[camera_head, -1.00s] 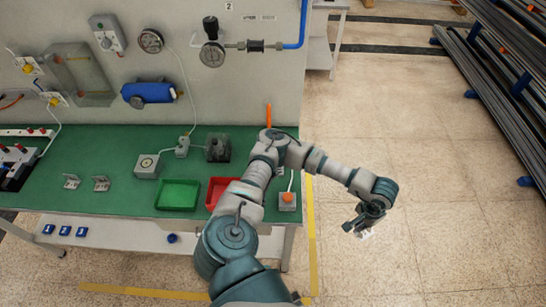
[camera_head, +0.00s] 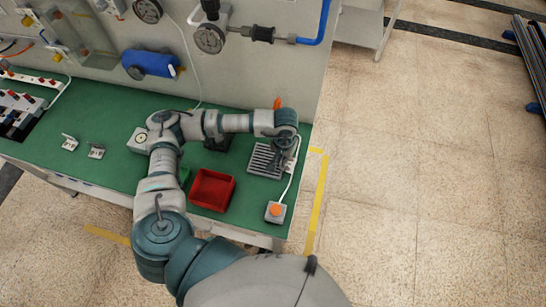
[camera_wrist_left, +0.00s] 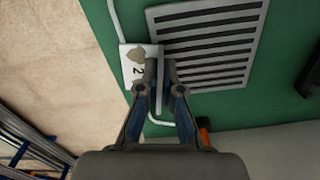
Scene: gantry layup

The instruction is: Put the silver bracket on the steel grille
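The steel grille (camera_head: 262,160), a grey slatted plate, lies on the green bench near its right end. It also shows at the top of the left wrist view (camera_wrist_left: 215,45). My left gripper (camera_head: 284,152) points down at the grille's right side in the head view. In the wrist view its fingers (camera_wrist_left: 158,85) are closed around a thin grey upright plate, the silver bracket (camera_wrist_left: 160,68). The bracket appears beside the grille's edge, in front of a white card marked 2; its height above the bench is unclear. My right gripper is out of view.
A red bin (camera_head: 212,190) and a grey box with an orange button (camera_head: 275,212) stand near the front edge. Two similar brackets (camera_head: 69,142) (camera_head: 96,151) lie at left. A white cable runs beside the grille. A panel wall stands behind; open floor is right.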

